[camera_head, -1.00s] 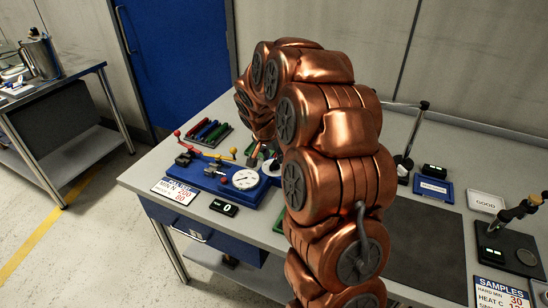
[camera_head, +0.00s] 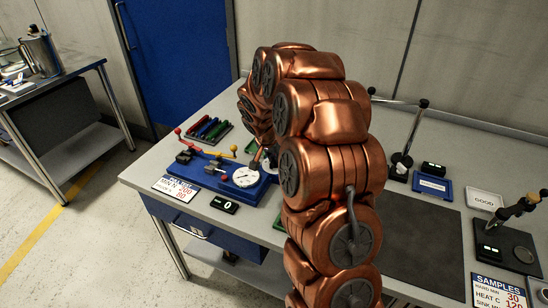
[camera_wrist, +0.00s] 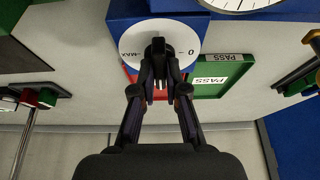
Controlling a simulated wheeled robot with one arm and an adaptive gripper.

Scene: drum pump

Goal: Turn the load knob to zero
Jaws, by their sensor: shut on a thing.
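In the wrist view the load knob (camera_wrist: 158,46) is a small black grip in the middle of a white dial disc (camera_wrist: 183,36). The disc is marked 0 on the right and MAX on the left, and sits on a blue housing (camera_wrist: 115,30). My gripper (camera_wrist: 160,76) is shut on the knob from below in the picture. The fingers cover part of it, so I cannot tell which mark it points to. In the head view my arm hides the knob and most of the gripper. The blue pump unit (camera_head: 205,179) has a round white gauge (camera_head: 245,177).
A small display (camera_head: 224,204) in front of the unit reads 0. A green PASS tray (camera_wrist: 232,72) and a red tray (camera_wrist: 130,76) lie close by the knob. A pen tray (camera_head: 208,130) is behind the unit. A dark mat (camera_head: 420,240) lies right of my arm.

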